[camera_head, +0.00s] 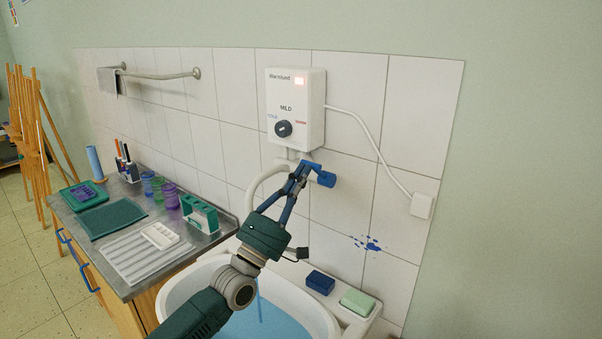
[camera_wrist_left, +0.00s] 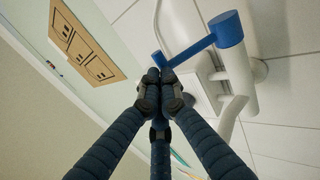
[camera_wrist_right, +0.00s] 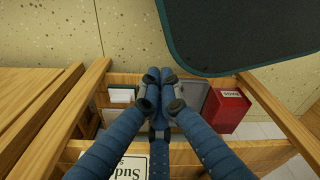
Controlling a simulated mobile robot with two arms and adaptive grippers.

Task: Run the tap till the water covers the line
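The blue tap lever (camera_head: 326,179) sits under the white water heater (camera_head: 296,105). My left gripper (camera_head: 302,170) is raised at the lever. In the left wrist view the lever (camera_wrist_left: 195,46) runs to the fingertips (camera_wrist_left: 160,76), which are together at its thin end; I cannot tell whether they touch it. A thin blue stream (camera_head: 260,302) falls into the white basin (camera_head: 318,307), which holds blue water (camera_head: 279,324). My arm hides part of the basin, and no fill line shows. My right gripper (camera_wrist_right: 160,76) is shut and empty, seen only in its wrist view.
A dark blue block (camera_head: 320,282) and a green one (camera_head: 357,302) lie on the basin's right ledge. The counter at left holds jars (camera_head: 171,196), a teal rack (camera_head: 199,213) and a striped cloth (camera_head: 133,258). A red box (camera_wrist_right: 230,108) stands below my right gripper.

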